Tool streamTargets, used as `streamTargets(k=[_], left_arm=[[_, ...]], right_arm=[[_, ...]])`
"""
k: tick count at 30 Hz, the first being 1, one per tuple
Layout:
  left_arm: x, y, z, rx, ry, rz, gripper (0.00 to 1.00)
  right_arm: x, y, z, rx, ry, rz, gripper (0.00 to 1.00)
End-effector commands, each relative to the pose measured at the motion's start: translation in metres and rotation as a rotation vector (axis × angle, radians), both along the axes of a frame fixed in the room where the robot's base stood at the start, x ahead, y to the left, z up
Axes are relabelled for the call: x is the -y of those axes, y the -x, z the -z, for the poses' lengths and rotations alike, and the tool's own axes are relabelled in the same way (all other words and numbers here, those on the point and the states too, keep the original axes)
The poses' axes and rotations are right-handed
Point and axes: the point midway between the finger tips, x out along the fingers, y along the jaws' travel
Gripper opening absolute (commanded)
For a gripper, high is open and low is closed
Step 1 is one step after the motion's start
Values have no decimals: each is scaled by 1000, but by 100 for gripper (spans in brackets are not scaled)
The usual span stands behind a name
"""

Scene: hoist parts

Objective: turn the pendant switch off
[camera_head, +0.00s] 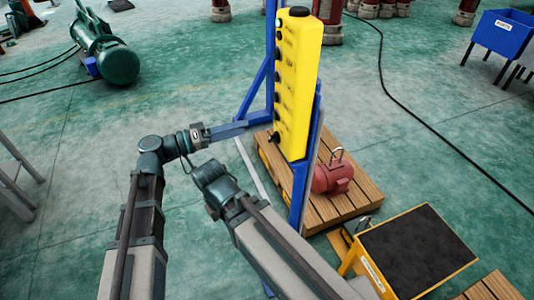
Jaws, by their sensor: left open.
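The pendant switch box (298,80) is a tall yellow control box, upright on a blue stand (271,60). A black knob sits on its top, and several small dark buttons or switches line its left-facing side. Their settings are too small to read. My left gripper (203,136) is open and empty, to the lower left of the box and clearly apart from it. My right arm reaches in from the bottom with its end joint (208,174) below the left gripper. I cannot see its gripper.
A wooden pallet (330,207) with a red motor (333,175) lies behind the stand. A yellow step with a black top (420,250) is at lower right. A green motor (107,50) and a blue bin (503,32) stand farther off. Cables cross the green floor.

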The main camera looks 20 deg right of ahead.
Motion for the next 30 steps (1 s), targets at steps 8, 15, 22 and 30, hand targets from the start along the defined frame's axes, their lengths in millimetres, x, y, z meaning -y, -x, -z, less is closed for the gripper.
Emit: streamTargets(k=[8,15,22,30], left_arm=[[-47,8,62,-48,1,-1,85],[-54,9,64,-57,2,1,85],[-33,9,63,-56,2,5,85],[23,6,63,-56,2,5,85]], right_arm=[[0,0,62,0,0,0,0],[0,0,64,0,0,0,0],[0,0,63,0,0,0,0],[0,0,63,0,0,0,0]])
